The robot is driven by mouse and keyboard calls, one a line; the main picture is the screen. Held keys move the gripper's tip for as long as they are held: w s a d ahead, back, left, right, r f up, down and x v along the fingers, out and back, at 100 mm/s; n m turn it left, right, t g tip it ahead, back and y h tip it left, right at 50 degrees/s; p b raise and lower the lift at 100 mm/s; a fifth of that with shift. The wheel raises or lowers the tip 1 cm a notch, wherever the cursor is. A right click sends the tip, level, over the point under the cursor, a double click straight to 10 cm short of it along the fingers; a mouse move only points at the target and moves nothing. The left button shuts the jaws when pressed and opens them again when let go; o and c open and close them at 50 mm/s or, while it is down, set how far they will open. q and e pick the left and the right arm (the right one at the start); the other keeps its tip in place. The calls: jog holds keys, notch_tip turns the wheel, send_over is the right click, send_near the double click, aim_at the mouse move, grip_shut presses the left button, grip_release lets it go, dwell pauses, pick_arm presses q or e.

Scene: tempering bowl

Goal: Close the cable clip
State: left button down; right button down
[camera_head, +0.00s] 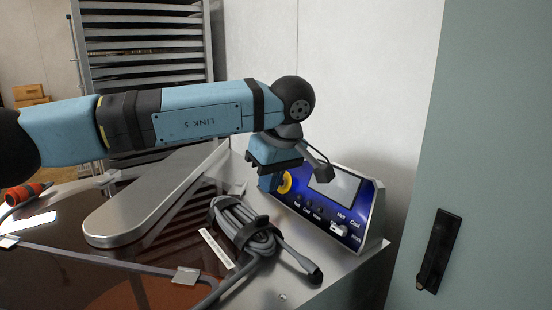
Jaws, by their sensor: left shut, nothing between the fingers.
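A grey cable (228,216) lies coiled in a long bundle on the metal worktop, in the middle of the head view. A dark clip or strap (246,233) sits around the bundle; I cannot tell if its ends meet. The cable's thick end with a black tip points to the lower right. My left gripper (268,183) hangs pointing down just behind and above the bundle, in front of the control panel's left end. It is shut and empty, apart from the clip as far as I see. My right gripper is out of view.
A blue control panel (350,238) with a screen and knobs stands right behind the cable. A long rounded metal cover (150,205) lies left of it. A tall tray rack (150,60) stands behind. A grey-green door or cabinet face (490,150) with a black handle (438,250) is at right.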

aim_at(262, 217)
pick_arm(q)
jog(key=x, duration=0.4)
jog(key=s+x, duration=0.1)
jog(key=shift+f, duration=0.5)
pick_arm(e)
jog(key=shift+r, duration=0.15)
pick_arm(q)
jog(key=b, duration=0.1)
jog(key=f+t+h+b, duration=0.1)
jog(key=b, duration=0.1)
jog(key=shift+s+a+h+b, duration=0.15)
jog(key=shift+a+h+b, duration=0.15)
jog(key=shift+a, duration=0.05)
jog(key=shift+s+a+b, duration=0.15)
jog(key=shift+a+b, duration=0.05)
jog(key=shift+b, duration=0.25)
jog(key=shift+s+a+t+h, duration=0.15)
jog(key=shift+t+h, duration=0.15)
jog(key=shift+s+a, duration=0.1)
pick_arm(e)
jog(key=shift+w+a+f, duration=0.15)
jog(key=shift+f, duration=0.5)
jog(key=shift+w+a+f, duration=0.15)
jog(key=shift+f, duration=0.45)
pick_arm(q)
jog(key=shift+r, duration=0.1)
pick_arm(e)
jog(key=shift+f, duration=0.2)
